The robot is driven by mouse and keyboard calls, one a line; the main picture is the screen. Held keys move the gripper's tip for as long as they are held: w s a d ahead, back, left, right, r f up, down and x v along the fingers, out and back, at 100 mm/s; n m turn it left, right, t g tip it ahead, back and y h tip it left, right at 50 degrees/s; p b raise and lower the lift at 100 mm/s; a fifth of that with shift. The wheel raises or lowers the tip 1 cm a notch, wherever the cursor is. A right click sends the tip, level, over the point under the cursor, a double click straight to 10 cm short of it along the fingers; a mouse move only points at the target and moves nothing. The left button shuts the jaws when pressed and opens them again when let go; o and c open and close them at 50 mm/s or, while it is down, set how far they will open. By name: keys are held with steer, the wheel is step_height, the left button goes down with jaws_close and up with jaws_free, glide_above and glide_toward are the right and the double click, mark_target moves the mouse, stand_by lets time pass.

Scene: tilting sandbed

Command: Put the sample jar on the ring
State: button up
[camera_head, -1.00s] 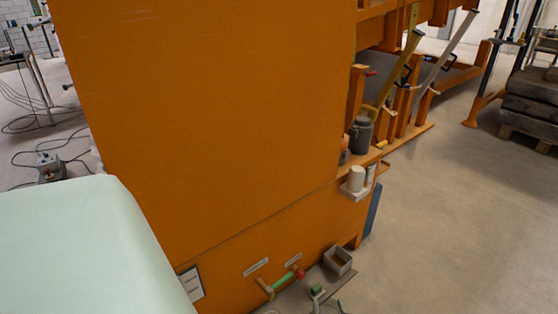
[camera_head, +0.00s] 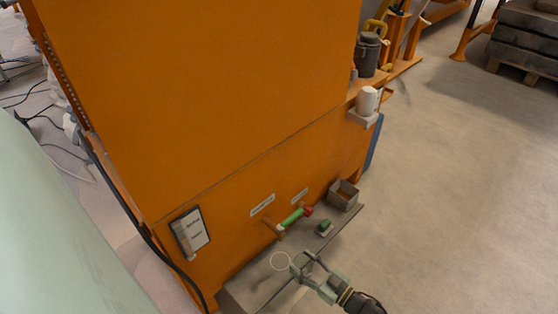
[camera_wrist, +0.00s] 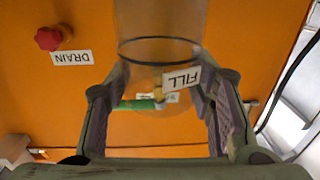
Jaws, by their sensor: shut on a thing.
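The sample jar (camera_wrist: 160,48) shows in the wrist view as a clear, see-through vessel with a dark line around it. It is between the two fingers of my gripper (camera_wrist: 160,108), which is shut on it. In the head view my gripper (camera_head: 302,264) is over the grey shelf, facing the orange panel. The jar is too clear to make out there. The ring (camera_head: 281,253) is a thin pale circle on the shelf, just left of my fingertips. I cannot tell how high the jar is above the shelf.
The grey shelf (camera_head: 250,287) runs along the orange cabinet (camera_head: 200,110).

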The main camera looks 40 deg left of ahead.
steer(key=a, duration=0.3)
steer(key=a+f, duration=0.1)
steer(key=a, duration=0.5)
steer(key=shift+w+a+f, duration=0.1)
steer(key=shift+a+f, duration=0.2)
steer(key=shift+a, duration=0.1)
steer(key=shift+f+b, duration=0.2)
steer(key=shift+b, duration=0.15)
steer(key=o, duration=1.2)
steer(key=shift+r, duration=0.1)
steer(key=shift+c, duration=0.2)
steer(key=shift+r+p, duration=0.2)
steer(key=shift+p, duration=0.15)
steer(key=d, duration=1.2)
steer(key=shift+f, duration=0.1)
